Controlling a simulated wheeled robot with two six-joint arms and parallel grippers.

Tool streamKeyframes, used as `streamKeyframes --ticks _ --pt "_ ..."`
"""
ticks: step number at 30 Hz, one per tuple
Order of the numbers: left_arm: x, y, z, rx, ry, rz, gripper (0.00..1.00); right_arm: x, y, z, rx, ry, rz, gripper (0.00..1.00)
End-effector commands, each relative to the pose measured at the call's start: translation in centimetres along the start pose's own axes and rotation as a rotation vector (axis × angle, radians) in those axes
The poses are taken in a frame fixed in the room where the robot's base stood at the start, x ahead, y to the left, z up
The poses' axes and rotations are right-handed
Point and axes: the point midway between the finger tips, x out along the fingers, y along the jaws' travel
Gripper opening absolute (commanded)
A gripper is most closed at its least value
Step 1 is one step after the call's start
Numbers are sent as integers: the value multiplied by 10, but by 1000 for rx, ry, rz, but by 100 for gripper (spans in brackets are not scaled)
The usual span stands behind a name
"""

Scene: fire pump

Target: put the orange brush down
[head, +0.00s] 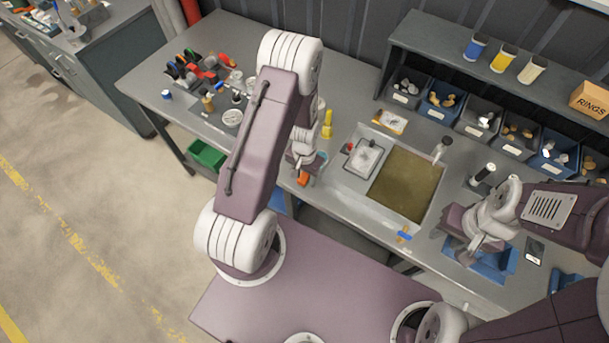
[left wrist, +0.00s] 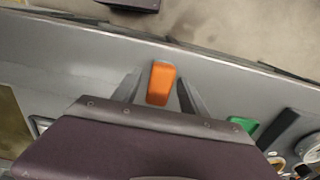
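The orange brush (head: 303,179) is at the front edge of the bench, directly below my left gripper (head: 304,164). In the left wrist view its orange part (left wrist: 161,83) sits between the two fingers of my left gripper (left wrist: 159,86). The fingertips appear to close on its sides. The rest of the brush is hidden behind the gripper, and I cannot tell whether it touches the bench top. My right gripper (head: 467,256) is over the blue holder at the right part of the bench; its fingers are too small to judge.
The grey bench (head: 345,215) holds an olive mat (head: 405,183), a yellow item (head: 327,124) and a cluster of tools and small parts at the left. Several part bins line the back right. A green bin (head: 206,154) is below the bench's front left. A dark phone-like item (head: 535,251) lies at right.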

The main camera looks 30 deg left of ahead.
Motion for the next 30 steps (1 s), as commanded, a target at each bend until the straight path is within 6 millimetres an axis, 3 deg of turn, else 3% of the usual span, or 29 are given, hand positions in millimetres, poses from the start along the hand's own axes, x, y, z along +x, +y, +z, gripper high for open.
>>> streamKeyframes --ticks 10,22,30 --pt "-11 0 -1 0 4 -1 50 -1 0 0 0 0 0 38" --pt "-99 0 -2 0 7 -2 50 9 0 1 0 0 0 38" --pt "-124 0 0 0 0 0 50 10 0 1 0 0 0 38"
